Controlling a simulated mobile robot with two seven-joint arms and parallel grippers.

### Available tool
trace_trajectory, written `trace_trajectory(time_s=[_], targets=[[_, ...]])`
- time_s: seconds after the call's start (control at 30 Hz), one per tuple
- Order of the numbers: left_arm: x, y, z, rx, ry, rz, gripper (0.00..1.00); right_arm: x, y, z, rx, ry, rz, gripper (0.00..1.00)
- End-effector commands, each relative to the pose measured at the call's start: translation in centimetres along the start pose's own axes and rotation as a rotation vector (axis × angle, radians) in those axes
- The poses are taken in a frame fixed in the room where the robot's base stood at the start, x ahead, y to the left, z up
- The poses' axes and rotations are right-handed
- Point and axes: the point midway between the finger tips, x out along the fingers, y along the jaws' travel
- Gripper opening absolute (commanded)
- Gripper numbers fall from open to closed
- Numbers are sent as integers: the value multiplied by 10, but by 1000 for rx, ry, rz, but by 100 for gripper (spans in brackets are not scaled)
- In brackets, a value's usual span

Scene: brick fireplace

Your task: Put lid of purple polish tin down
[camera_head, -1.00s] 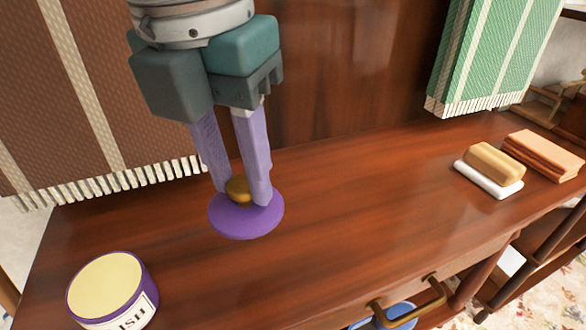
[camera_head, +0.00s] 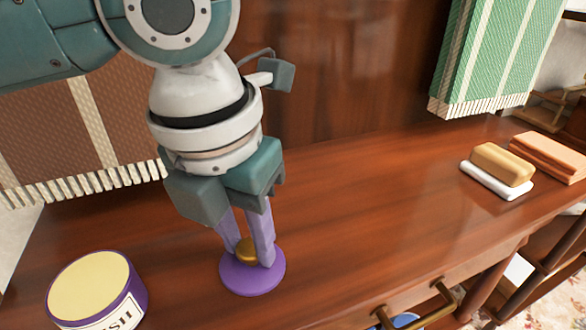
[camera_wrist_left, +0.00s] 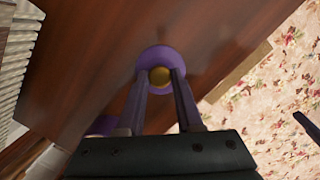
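The purple lid (camera_head: 252,280) with its gold knob (camera_head: 247,249) is at or just above the wooden tabletop, right of the tin; I cannot tell whether it touches. My left gripper (camera_head: 251,258) points down with its fingers closed on the knob. The lid (camera_wrist_left: 153,56) and the knob (camera_wrist_left: 159,76) also show between the fingertips in the left wrist view. The open purple polish tin (camera_head: 95,292), with pale yellow polish and a white label, stands at the lower left.
The brown tabletop (camera_head: 370,215) is clear to the right of the lid. A tan block on a white dish (camera_head: 497,170) and folded orange cloths (camera_head: 550,155) are at the far right. A brown fringed cloth (camera_head: 60,150) and a green one (camera_head: 495,55) hang behind.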

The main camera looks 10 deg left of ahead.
Motion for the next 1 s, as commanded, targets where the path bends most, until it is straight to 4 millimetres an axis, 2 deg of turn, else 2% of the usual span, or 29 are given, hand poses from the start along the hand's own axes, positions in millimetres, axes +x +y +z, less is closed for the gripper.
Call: trace_trajectory(time_s=[0.03,0.27,0.57,0.67,1.0], targets=[[0,0,0,0,0,0,39,0,0,0,0,0,0,100],[0,0,0,0,0,0,65,0,0,0,0,0,1,100],[-4,0,1,1,-1,0,65,0,1,0,-4,-1,4,100],[-17,0,1,1,-1,-1,65,-7,2,-2,-5,-1,4,100],[-93,0,2,1,-4,-1,65,-32,3,-10,-5,-1,4,100]])
